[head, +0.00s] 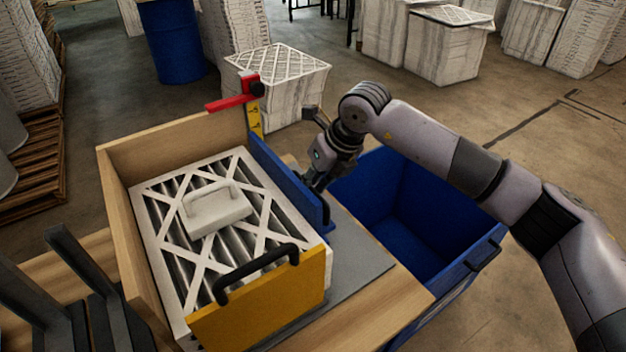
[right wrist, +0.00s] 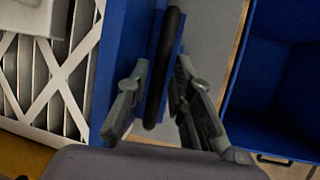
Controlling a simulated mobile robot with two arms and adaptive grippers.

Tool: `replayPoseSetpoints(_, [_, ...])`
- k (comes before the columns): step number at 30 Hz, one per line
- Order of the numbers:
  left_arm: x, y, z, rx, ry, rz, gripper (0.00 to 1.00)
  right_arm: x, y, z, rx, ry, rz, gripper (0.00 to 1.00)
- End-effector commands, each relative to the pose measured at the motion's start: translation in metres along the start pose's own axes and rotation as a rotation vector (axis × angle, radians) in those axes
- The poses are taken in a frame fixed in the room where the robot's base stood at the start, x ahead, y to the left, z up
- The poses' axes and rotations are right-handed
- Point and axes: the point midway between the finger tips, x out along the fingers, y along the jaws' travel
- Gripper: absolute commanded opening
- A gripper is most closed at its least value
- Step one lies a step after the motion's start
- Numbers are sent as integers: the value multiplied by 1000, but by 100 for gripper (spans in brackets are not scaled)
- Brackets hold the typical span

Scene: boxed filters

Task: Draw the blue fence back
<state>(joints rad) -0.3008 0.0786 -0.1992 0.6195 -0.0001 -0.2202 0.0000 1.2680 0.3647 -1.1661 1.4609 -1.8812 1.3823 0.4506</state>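The blue fence (head: 285,180) stands upright along the right side of the boxed filter (head: 160,215), which has a white cardboard lattice over dark pleats. The fence also shows in the right wrist view (right wrist: 115,45), with a black bar handle (right wrist: 165,70) on its right side. My right gripper (head: 318,180) is at the fence's outer side. In the right wrist view its fingers (right wrist: 162,80) stand on either side of the handle, with a gap at the left finger, so it looks open around it. My left gripper is not in view.
A white handled block (head: 215,208) lies on the filter. A yellow plate (head: 265,300) with a black handle stands at the front. A red clamp piece (head: 232,102) and yellow scale (head: 255,120) are behind. A blue bin (head: 410,215) is at the right, dark uprights (head: 85,265) at the left.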

Motion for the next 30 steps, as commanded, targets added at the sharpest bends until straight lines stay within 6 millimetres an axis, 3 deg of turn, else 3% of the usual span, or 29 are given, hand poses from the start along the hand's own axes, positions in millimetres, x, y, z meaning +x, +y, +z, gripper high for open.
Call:
replayPoseSetpoints(9, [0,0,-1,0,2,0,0,0,0,0,0,0,0,0])
replayPoseSetpoints(26, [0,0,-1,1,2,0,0,-1,0,0,1,0,0,0])
replayPoseSetpoints(30, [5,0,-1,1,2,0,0,-1,-12,0,4,0,-3,0])
